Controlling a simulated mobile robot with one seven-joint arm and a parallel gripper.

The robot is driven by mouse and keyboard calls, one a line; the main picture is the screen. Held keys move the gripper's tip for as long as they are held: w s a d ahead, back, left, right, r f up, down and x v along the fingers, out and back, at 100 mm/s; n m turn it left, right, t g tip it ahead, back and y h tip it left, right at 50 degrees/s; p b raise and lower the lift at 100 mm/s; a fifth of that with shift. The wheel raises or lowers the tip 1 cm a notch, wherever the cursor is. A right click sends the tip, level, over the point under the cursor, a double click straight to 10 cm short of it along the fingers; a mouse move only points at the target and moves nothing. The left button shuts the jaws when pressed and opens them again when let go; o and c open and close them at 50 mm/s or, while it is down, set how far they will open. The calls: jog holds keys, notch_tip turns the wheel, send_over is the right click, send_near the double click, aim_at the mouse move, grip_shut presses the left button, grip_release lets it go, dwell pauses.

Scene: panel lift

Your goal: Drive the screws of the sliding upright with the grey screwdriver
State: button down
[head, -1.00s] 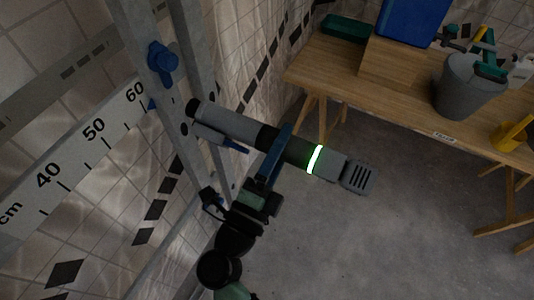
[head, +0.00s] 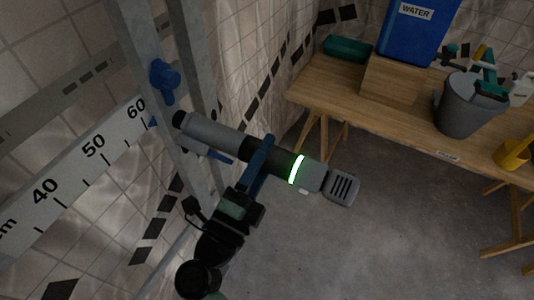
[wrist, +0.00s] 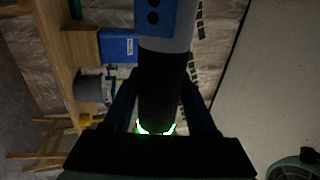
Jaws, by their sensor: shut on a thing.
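The grey screwdriver (head: 216,133) is a thick grey and black cylinder with a glowing green-white ring and a vented end cap. My gripper (head: 262,160) is shut around its black middle; the wrist view also shows the screwdriver's black grip (wrist: 161,85) between my fingers. Its black tip points left at the metal upright (head: 155,80). The tip appears at or very near the upright; I cannot tell whether it touches. A blue knob (head: 163,78) sits on the upright above the tip. No screw heads are clearly visible near the tip.
A ruler strip (head: 80,160) marked in cm runs along the tiled wall. A wooden table (head: 400,115) at right holds a blue WATER container (head: 412,35), a grey bucket (head: 467,105), a yellow item (head: 513,150) and a green tray (head: 347,48). The floor between is clear.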

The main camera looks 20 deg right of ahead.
jog(key=shift+a+r, duration=0.1)
jog(key=shift+r, duration=0.1)
jog(key=shift+w+a+r, duration=0.1)
jog(key=shift+w+a, duration=0.7)
jog(key=shift+w, duration=0.05)
dwell(3.3)
jog(key=shift+s+d+p, duration=0.85)
jog(key=shift+s+d, duration=0.75)
jog(key=shift+s, duration=0.25)
dwell(0.3)
